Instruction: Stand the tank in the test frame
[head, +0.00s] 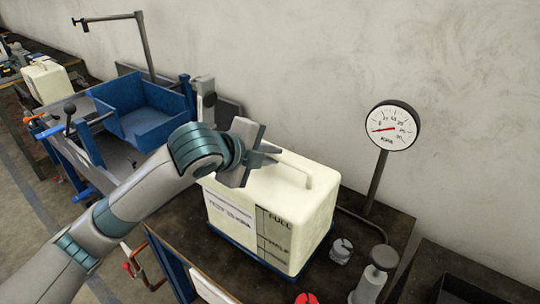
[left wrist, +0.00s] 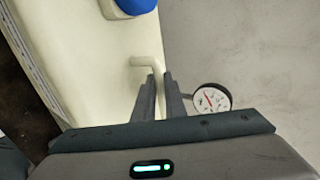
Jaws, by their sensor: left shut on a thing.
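The tank (head: 235,215) is a cream-white box with a top handle (head: 308,178) and a printed front with a "FULL" mark. It looks upright above a low blue base (head: 262,262) on the dark bench, which seems to be the test frame; I cannot tell whether it is fully seated. My left gripper (head: 268,155) is at the tank's top, shut on the handle. In the left wrist view the fingers (left wrist: 160,92) close at the handle (left wrist: 150,66), and a blue cap (left wrist: 132,5) shows on the tank. My right gripper is out of view.
A round gauge (head: 393,127) on a post stands behind the tank at right. Grey fittings (head: 372,280) and a red knob (head: 306,298) sit at the bench front. A blue bin (head: 145,108) and another cream tank (head: 46,82) are at left.

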